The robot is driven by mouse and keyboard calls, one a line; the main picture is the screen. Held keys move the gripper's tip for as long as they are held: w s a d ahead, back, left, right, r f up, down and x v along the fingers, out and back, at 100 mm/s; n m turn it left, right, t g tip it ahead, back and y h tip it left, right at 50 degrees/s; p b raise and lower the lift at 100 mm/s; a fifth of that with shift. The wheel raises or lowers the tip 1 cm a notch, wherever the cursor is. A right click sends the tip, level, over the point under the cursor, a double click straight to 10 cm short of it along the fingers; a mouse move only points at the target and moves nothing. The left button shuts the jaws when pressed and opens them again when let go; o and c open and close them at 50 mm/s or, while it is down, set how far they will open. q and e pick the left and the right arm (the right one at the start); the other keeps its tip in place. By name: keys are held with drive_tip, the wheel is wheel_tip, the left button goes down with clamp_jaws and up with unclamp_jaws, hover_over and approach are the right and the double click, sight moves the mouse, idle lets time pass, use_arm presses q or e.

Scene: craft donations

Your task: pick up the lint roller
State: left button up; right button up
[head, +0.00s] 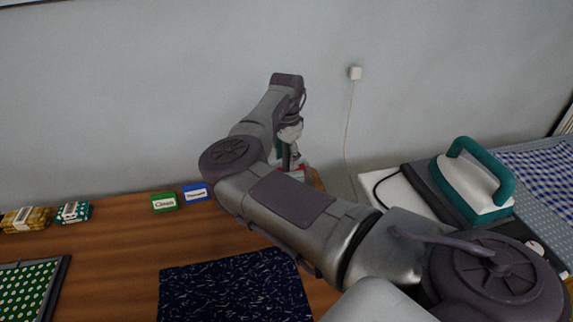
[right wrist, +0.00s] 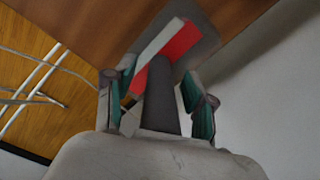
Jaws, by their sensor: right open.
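My right gripper (right wrist: 160,84) points down over the back right end of the wooden table, its fingers apart. In the right wrist view a dark grey, handle-like shape (right wrist: 158,95) stands between the fingers. It looks like the lint roller's handle, but I cannot make out a roll. I cannot tell whether the fingers touch it. In the head view my right gripper (head: 290,150) is partly hidden behind my own arm, and the lint roller cannot be made out clearly there. My left gripper is not in view.
Green (head: 164,202) and blue (head: 195,192) label blocks stand to the left. A dark patterned cloth (head: 230,287) lies in front. An iron (head: 470,187) stands at right. The wall (head: 150,90) is close behind.

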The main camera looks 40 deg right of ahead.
clamp_jaws()
drive_tip(key=shift+r, duration=0.2)
